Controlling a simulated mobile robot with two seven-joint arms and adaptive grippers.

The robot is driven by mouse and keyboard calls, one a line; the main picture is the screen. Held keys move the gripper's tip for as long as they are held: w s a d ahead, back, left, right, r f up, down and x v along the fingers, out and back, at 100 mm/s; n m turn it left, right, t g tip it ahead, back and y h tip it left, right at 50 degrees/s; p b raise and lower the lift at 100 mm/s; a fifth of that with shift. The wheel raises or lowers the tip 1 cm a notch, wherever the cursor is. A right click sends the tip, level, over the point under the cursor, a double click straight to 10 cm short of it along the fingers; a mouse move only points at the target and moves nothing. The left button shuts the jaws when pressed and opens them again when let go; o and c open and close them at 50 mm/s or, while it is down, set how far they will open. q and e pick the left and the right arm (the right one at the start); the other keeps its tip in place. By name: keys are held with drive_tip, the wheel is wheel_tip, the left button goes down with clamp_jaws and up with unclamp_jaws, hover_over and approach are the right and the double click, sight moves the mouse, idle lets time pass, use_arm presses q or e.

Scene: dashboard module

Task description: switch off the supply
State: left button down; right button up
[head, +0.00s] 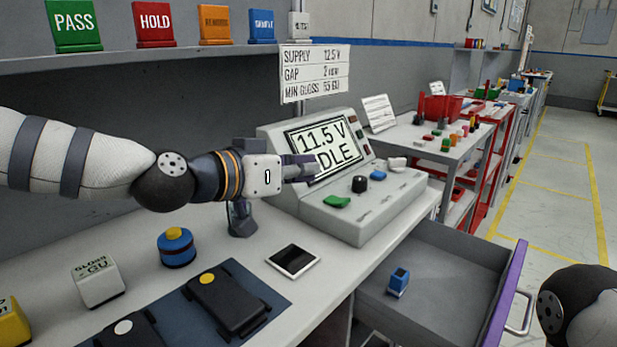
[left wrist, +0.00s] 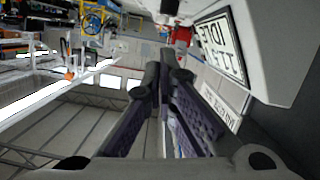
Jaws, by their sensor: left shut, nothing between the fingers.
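The supply is a grey console (head: 375,210) with a sloped screen (head: 324,146) reading 11.5 V and, partly covered, "DLE". My left gripper (head: 308,166) is shut and empty in front of the screen's lower left. In the left wrist view its fingertips (left wrist: 166,68) are together, with the screen (left wrist: 222,48) to their right. My right gripper is out of view; only part of my right arm shows.
An open drawer (head: 440,262) holds a blue object (head: 398,281). On the bench are a flat tablet (head: 293,261), a blue-and-yellow round item (head: 176,248), a white gloss block (head: 97,282) and dark modules (head: 238,303) on a mat. A sign (head: 314,72) hangs above.

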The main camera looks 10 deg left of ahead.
use_arm(q)
hover_over(337, 201)
drive_tip(key=s+a, duration=0.2)
drive_tip(key=shift+w+d+f+b, duration=0.1)
drive_tip(key=shift+f+b, duration=0.1)
drive_tip(key=shift+f, duration=0.4)
drive_tip(key=shift+w+d+f+b, duration=0.1)
drive_tip(key=shift+f+b, duration=0.1)
drive_tip(key=shift+f, duration=0.35)
drive_tip(key=f, duration=0.1)
drive_tip(key=d+f, duration=0.1)
drive_tip(key=shift+w+f, duration=0.1)
drive_tip(key=shift+f, duration=0.65)
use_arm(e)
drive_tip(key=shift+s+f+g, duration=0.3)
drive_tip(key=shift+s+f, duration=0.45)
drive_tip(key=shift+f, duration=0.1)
